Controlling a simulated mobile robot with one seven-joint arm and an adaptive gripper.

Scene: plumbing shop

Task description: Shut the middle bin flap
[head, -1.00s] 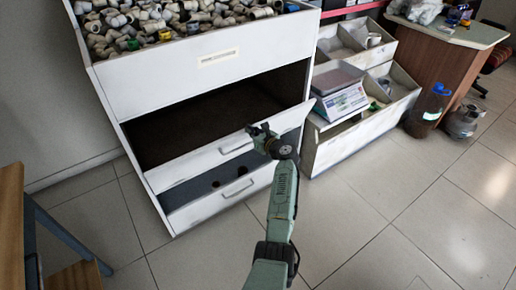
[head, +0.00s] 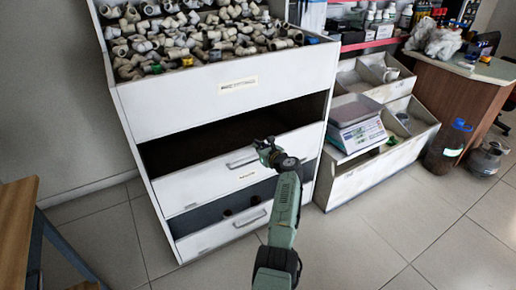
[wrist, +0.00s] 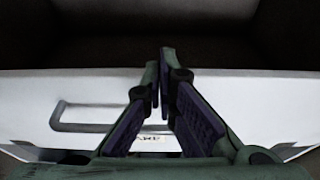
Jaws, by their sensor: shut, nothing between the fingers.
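The middle bin flap (head: 205,188) is a white panel with a bar handle (head: 242,163) and a small label. It stands partly open, with a dark gap above its top edge. My gripper (head: 263,145) is shut and empty at the flap's upper edge, right of the handle in the head view. In the wrist view my gripper (wrist: 163,55) reaches over the white flap (wrist: 35,100), its fingertips against the dark bin interior. The handle (wrist: 55,118) shows left of the fingers. I cannot tell whether the fingers touch the flap.
The top bin (head: 215,95) is full of pipe fittings. The lower flap (head: 225,232) stands partly open, with dark pieces behind it. A scale (head: 357,125) sits on a low white unit to the right. A wooden table (head: 18,215) is at left. Floor (head: 350,250) is clear in front.

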